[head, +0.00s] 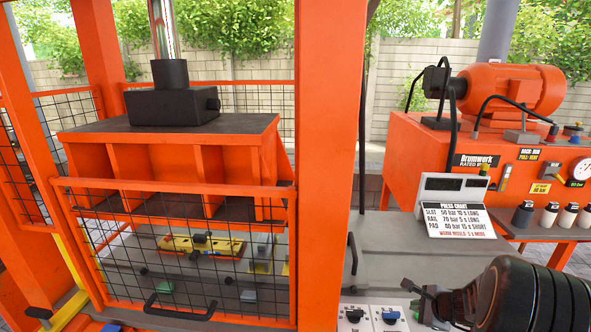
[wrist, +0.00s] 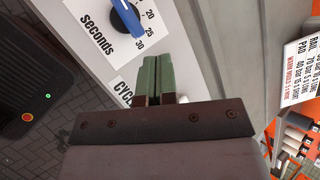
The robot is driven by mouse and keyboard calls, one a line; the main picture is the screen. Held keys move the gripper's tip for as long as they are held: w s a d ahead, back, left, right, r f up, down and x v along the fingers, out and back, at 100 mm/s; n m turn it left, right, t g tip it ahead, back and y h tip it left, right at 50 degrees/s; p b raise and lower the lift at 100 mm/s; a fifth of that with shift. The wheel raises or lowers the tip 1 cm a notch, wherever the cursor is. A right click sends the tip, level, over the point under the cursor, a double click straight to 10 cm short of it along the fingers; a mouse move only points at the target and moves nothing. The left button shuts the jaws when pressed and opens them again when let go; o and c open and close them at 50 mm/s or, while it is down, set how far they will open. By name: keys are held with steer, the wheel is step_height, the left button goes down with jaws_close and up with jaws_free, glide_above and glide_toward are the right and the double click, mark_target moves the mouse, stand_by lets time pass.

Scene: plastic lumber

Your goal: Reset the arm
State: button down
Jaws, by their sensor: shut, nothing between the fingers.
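My gripper (head: 420,298) is at the lower right in the head view, at the end of my dark arm, just right of the white dial plates. In the wrist view my gripper (wrist: 157,62) shows green fingers close together, with nothing between them. Its fingertips point at the pale control panel (wrist: 185,30), close to a dial plate marked "seconds" with a blue knob (wrist: 125,16). I cannot tell whether the fingertips touch the panel.
A press chart (head: 461,220) stands on the grey bench. An orange pump unit (head: 440,150) with a motor (head: 515,90) is at right.

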steer(key=s+a+r+n+g+h, duration=0.1)
steer(key=s+a+r+n+g, duration=0.1)
steer(key=s+a+r+n, duration=0.4)
steer(key=s+a+r+n+g+h, duration=0.1)
steer(key=s+a+r+n+g, duration=0.1)
steer(key=s+a+r+n, duration=0.5)
steer(key=s+a+n, duration=0.2)
steer(key=a+n, duration=0.4)
steer(key=n, duration=0.3)
steer(key=shift+a+p, duration=0.35)
steer(key=shift+s+f, duration=0.1)
steer(key=shift+s, duration=0.05)
